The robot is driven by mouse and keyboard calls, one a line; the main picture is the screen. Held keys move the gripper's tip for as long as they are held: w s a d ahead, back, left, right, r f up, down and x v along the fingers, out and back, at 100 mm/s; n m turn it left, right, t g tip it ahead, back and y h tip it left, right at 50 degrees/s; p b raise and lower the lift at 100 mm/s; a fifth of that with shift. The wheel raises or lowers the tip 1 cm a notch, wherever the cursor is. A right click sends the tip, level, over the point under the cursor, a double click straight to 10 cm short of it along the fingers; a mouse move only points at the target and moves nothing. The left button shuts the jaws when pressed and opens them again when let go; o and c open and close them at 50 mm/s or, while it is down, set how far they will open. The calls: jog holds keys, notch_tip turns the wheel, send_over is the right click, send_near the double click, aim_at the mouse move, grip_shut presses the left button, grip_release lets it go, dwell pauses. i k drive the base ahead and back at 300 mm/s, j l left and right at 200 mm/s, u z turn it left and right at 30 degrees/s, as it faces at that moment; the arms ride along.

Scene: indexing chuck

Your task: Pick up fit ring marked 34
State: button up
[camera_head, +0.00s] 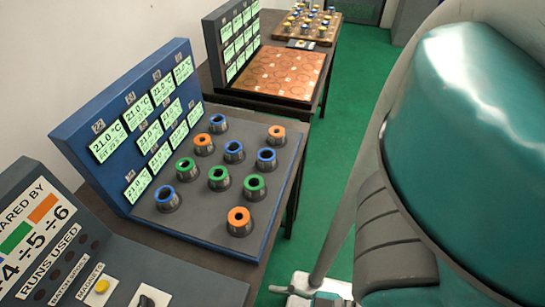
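Several ring-shaped pieces with blue, green or orange tops stand on grey seats on a blue-edged console. They include an orange ring (239,216) at the front, a blue ring (165,194) at the left, a green ring (219,175) in the middle and an orange ring (277,132) at the far right. I cannot read any number on them, so I cannot tell which one is the fit ring marked 34. My gripper is not in view; a large teal and grey part of my own arm fills the right side.
The blue console (221,240) has an upright panel of lit displays (107,142) behind the rings. A grey panel (43,225) with printed text stands at the lower left. Farther back are a copper-coloured board (280,73) and a wooden tray (300,36). Green floor (345,110) lies open to the right.

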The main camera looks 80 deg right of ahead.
aim_at(238, 217)
jog(key=l+u, duration=0.1)
jog(key=l, duration=0.5)
jog(key=k+l+u, duration=0.1)
jog(key=l, duration=0.45)
jog(key=k+l, duration=0.35)
jog(key=k, duration=0.15)
jog(key=k+l+u, duration=0.15)
jog(key=k+l, duration=0.2)
jog(key=k, duration=0.15)
jog(key=k+l, duration=0.3)
jog(key=k, duration=0.2)
jog(key=u, duration=0.05)
